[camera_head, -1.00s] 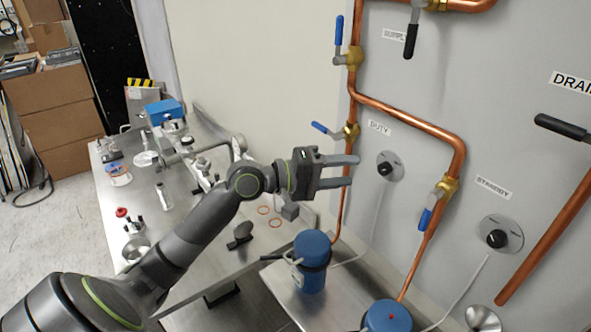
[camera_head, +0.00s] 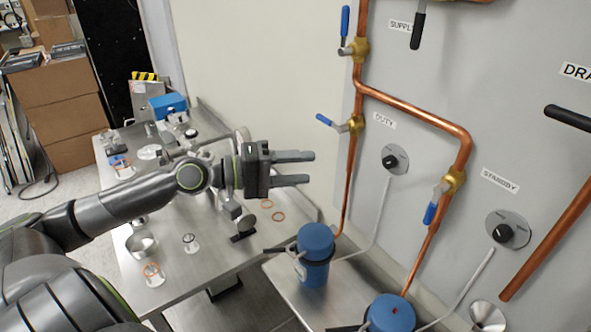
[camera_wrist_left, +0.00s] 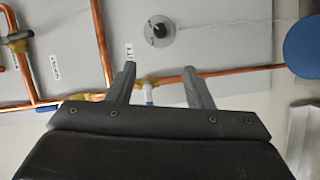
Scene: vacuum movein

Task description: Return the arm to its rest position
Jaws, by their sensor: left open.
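My left arm (camera_head: 130,198) comes in from the left in the head view, stretched over the steel table. My left gripper (camera_head: 312,168) is open and empty, its two fingers pointing right toward the panel and apart from it. In the left wrist view the open fingers (camera_wrist_left: 158,82) show with nothing between them. Beyond them are a copper pipe, a blue-handled valve (camera_wrist_left: 149,94) and a round knob (camera_wrist_left: 159,30). My right gripper is not in view.
The grey panel carries copper pipes (camera_head: 412,112), the DUTY valve (camera_head: 355,125), and knobs (camera_head: 392,161). Two blue pumps (camera_head: 315,245) (camera_head: 391,314) stand on the lower bench. The steel table (camera_head: 205,250) holds small parts, rings, a metal bowl (camera_head: 142,243) and a blue box (camera_head: 166,106).

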